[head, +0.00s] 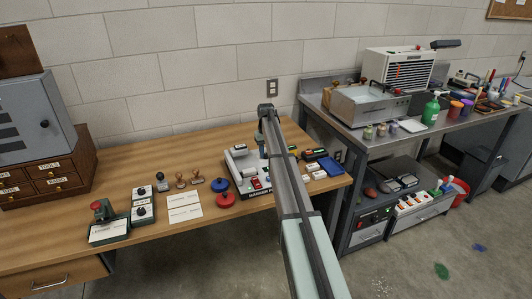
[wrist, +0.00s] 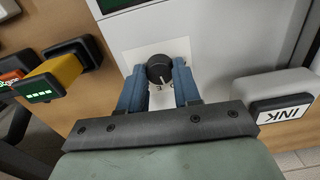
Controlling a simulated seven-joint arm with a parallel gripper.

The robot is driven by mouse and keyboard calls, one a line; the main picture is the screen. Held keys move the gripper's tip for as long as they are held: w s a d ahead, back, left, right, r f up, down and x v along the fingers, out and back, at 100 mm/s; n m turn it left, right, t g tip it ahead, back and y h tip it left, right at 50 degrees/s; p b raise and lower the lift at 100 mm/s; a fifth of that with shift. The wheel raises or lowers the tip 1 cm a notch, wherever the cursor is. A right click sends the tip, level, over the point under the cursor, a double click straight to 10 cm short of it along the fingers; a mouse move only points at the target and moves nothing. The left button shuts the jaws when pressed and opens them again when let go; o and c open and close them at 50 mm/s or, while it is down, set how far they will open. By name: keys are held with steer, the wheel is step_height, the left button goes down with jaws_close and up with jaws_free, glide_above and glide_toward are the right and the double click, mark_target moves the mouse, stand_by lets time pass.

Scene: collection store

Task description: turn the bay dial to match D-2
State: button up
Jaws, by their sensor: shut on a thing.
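In the wrist view, the dial is a round black knob (wrist: 159,70) with a pale mark on its face. It sits on a white plate (wrist: 128,57) with small letters around it, partly hidden and too small to read surely. My gripper (wrist: 160,78) has its two blue fingers on either side of the knob, shut on it. In the head view my arm reaches over the wooden table (head: 235,140) to a grey-white device (head: 237,160); the arm hides the dial and fingertips there. No D-2 mark is readable.
In the wrist view, a yellow block (wrist: 62,68) with a green display is at left and an INK-labelled box (wrist: 281,110) at right. In the head view, red (head: 226,200) and blue (head: 220,185) round items and a white card (head: 184,207) lie left of my arm.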

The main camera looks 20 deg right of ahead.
mark_target(266, 154)
steer(key=shift+n, duration=0.5)
steer(key=o, duration=1)
steer(key=shift+o, duration=0.2)
step_height(266, 154, up, 14)
steer(key=shift+s+f, duration=0.1)
steer(key=shift+f, duration=0.05)
stand_by(0.5)
